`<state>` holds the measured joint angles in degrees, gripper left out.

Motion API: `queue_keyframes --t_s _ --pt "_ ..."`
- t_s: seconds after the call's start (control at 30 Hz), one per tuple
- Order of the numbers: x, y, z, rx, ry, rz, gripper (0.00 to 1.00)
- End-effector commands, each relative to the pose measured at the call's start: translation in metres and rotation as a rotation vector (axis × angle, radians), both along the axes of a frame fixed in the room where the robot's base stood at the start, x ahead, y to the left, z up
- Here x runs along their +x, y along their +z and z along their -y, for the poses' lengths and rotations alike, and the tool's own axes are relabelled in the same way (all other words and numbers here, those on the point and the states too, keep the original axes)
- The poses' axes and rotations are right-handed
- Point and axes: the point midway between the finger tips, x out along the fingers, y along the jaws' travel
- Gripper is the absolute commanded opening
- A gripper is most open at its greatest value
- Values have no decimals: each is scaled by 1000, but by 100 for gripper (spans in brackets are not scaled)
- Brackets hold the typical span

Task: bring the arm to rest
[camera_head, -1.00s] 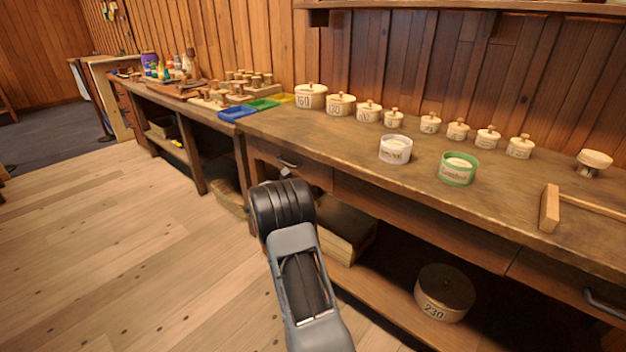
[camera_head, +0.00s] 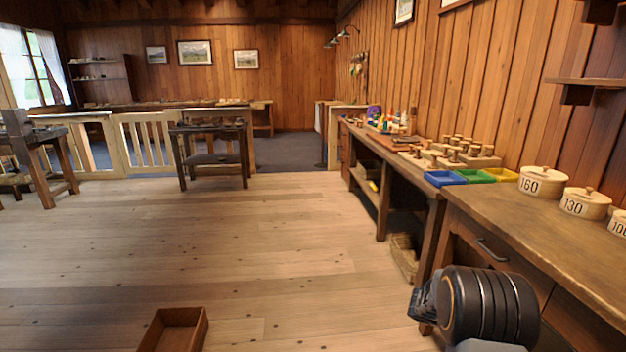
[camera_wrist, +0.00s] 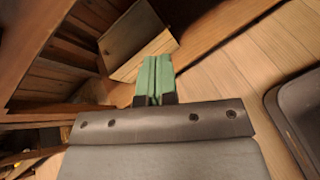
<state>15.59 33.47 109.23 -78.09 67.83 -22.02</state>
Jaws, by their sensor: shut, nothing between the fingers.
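My gripper (camera_wrist: 154,82) shows in the wrist view with its two green fingers pressed together and nothing between them. It points toward the space under the workbench, near a wooden box (camera_wrist: 128,40). In the head view my arm is at the lower right, in front of the workbench (camera_head: 560,226) drawer. The fingers themselves are hidden in the head view.
Blue (camera_head: 445,178), green (camera_head: 475,176) and yellow (camera_head: 502,174) trays and numbered lidded pots (camera_head: 541,183) stand on the bench. An open wooden box (camera_head: 174,331) lies on the floor at the bottom. The floor (camera_head: 260,250) left of the bench is mostly clear.

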Motion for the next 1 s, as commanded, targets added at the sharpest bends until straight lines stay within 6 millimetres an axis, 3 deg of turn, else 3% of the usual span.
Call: queue_keyframes --t_s 0.03,0.2,0.4,0.5,0.63,0.8,1.0 --pt "-18 25 -19 85 -95 102 0" --pt "-70 88 -103 381 -449 452 0" --pt "-110 182 -199 701 -778 783 0" --pt "-124 227 -234 836 -868 885 0" --pt "-138 278 -262 970 -896 963 0" --pt "-146 326 -274 1047 -833 1027 0" --pt "-147 342 -278 1069 -802 1047 0"
